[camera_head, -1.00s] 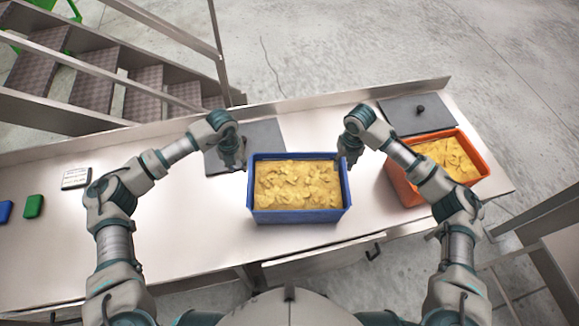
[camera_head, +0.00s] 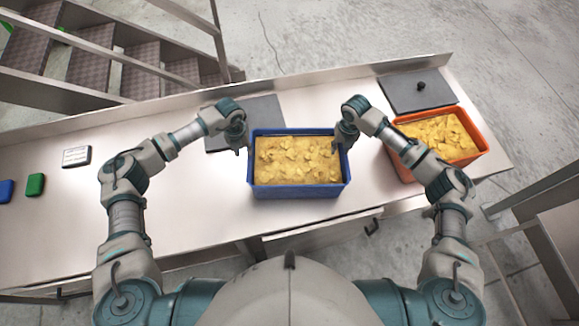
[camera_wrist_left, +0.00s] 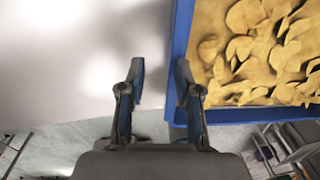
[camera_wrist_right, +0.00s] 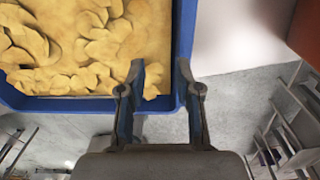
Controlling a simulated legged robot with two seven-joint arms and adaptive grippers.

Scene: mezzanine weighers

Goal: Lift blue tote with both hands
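The blue tote (camera_head: 298,191) is filled with yellow-brown chip-like pieces and sits on the steel counter in the head view. My left gripper (camera_head: 240,146) is at its left side wall and my right gripper (camera_head: 345,142) at its right side wall. In the left wrist view, the fingers (camera_wrist_left: 158,78) are spread, with the right finger over the tote's blue wall (camera_wrist_left: 180,38). In the right wrist view, the fingers (camera_wrist_right: 160,76) are spread, the left one over the contents and the right one over the wall (camera_wrist_right: 186,25). Exact finger heights against the rim are unclear.
An orange tote (camera_head: 480,134) with similar contents stands to the right. A dark plate with a knob (camera_head: 418,90) lies behind it. Another grey plate (camera_head: 262,112) lies behind the blue tote. Green (camera_head: 35,185) and blue (camera_head: 6,190) blocks and a label device (camera_head: 76,156) are left.

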